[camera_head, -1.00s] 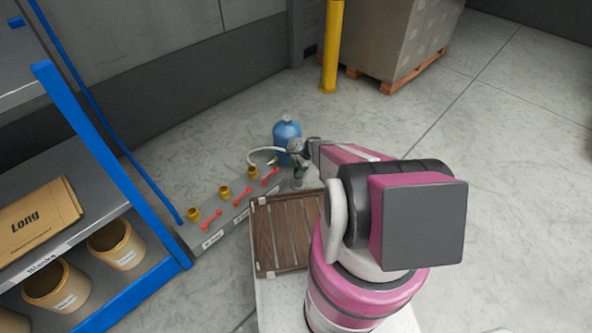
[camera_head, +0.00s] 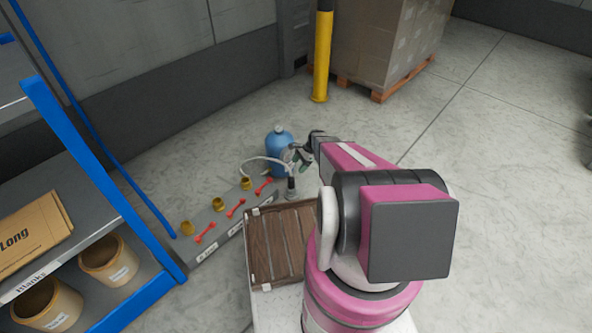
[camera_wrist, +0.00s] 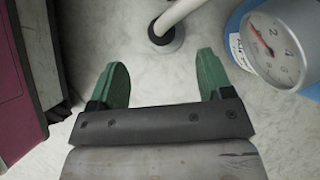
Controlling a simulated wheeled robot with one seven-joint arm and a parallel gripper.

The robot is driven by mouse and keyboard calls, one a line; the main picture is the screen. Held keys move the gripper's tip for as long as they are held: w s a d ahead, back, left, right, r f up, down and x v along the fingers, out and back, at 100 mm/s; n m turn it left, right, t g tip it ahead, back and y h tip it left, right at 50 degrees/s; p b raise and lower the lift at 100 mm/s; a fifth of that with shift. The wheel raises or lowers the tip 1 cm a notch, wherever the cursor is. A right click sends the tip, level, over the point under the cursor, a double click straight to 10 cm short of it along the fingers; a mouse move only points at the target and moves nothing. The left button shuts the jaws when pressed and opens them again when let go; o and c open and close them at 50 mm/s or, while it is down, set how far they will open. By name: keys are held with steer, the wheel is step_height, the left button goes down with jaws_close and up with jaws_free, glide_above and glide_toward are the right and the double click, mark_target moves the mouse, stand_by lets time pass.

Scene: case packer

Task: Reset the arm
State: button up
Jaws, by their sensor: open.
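My arm stands at the right of the wooden slatted tray (camera_head: 262,243) in the head view and reaches back toward the blue gas cylinder (camera_head: 277,158). My gripper (camera_wrist: 163,82) shows in the wrist view with two green fingers set wide apart and nothing between them. A white hose (camera_wrist: 179,14) with a dark round end lies just beyond the fingertips. A round pressure gauge (camera_wrist: 272,48) with a red needle is to the right of the fingers. In the head view the gripper is small and partly hidden by my arm.
A grey manifold (camera_head: 238,222) with red-handled valves and brass fittings runs beside the tray. A blue-framed shelf (camera_head: 88,160) with tubs stands at the left. A yellow post (camera_head: 322,55) and a loaded pallet (camera_head: 385,45) stand behind.

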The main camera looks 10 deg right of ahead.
steer(key=shift+d+r, duration=0.1)
stand_by(0.4)
steer(key=s+a+r+n+h, duration=0.1)
steer(key=s+r+n, duration=0.4)
steer(key=r, duration=0.6)
steer(key=s+a+r+n+t+h, duration=0.1)
steer(key=s+r+n, duration=0.4)
steer(key=s+r, duration=0.5)
steer(key=s+a+r+n+h, duration=0.2)
steer(key=s+r+n+h, duration=0.2)
steer(key=s+r, duration=0.3)
step_height(320, 180, up, 5)
steer(key=shift+s+a+r+n, duration=0.1)
steer(key=shift+s+a+n, duration=0.2)
steer(key=shift+n, duration=0.4)
